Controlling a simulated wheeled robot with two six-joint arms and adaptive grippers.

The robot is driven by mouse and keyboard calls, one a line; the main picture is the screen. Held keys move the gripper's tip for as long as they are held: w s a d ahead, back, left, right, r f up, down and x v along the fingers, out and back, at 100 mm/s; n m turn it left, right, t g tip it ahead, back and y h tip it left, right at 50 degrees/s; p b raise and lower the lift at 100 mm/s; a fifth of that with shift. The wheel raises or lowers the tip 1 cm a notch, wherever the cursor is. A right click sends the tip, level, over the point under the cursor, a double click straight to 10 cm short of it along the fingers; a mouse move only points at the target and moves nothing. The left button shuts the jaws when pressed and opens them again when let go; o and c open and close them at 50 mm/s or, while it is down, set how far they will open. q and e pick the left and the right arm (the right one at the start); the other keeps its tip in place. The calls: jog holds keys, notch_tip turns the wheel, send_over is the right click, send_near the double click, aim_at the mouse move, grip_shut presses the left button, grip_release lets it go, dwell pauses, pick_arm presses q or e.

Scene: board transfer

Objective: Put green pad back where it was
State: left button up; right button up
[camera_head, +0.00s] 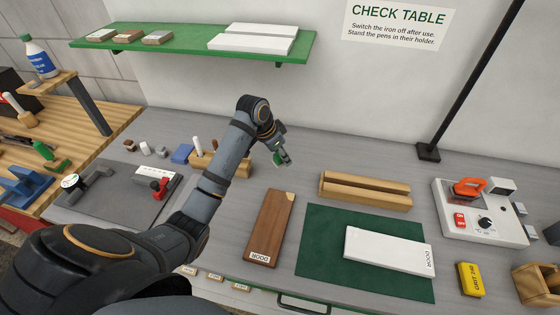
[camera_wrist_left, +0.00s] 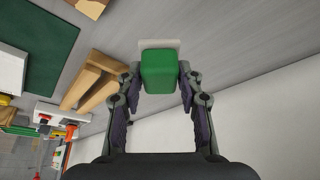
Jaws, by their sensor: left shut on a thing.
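My left gripper (camera_head: 283,157) is above the grey bench, behind the brown board. In the left wrist view the same gripper (camera_wrist_left: 159,88) has a finger on each side of the green pad (camera_wrist_left: 160,72) and is shut on it. The pad is a rounded green block with a pale strip at its far end. Only a little green of the pad (camera_head: 277,160) shows between the fingers in the head view. I cannot tell how high above the bench it is. My right gripper is not in view.
A brown board (camera_head: 270,225) lies left of a green mat (camera_head: 322,236) bearing a white board (camera_head: 388,250). Wooden rails (camera_head: 365,190) lie behind it. A wooden holder (camera_head: 238,163) stands left of my gripper. A switch box (camera_head: 480,215) is right. The bench behind the rails is clear.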

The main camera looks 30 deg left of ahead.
pick_arm(q)
send_over(284, 168)
jog(key=s, duration=0.1)
jog(key=f, duration=0.5)
jog(key=shift+s+a+p, duration=0.15)
jog(key=shift+a+p, duration=0.2)
jog(key=shift+f+p, duration=0.3)
jog(key=shift+f, duration=0.1)
notch_tip(284, 168, down, 2)
jog(key=shift+f+p, duration=0.2)
jog(key=shift+p, duration=0.3)
jog(key=shift+f, duration=0.15)
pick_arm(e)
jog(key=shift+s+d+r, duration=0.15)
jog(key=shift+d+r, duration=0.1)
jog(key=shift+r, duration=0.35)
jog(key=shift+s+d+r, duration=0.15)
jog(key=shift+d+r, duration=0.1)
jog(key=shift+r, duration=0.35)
pick_arm(q)
jog(key=shift+f, duration=0.15)
jog(key=o, duration=1.1)
jog(key=b+v, duration=0.1)
jog(key=v, duration=1.1)
jog(key=shift+a+r+b, duration=0.1)
jog(key=shift+r+b, duration=0.1)
jog(key=shift+b, duration=0.2)
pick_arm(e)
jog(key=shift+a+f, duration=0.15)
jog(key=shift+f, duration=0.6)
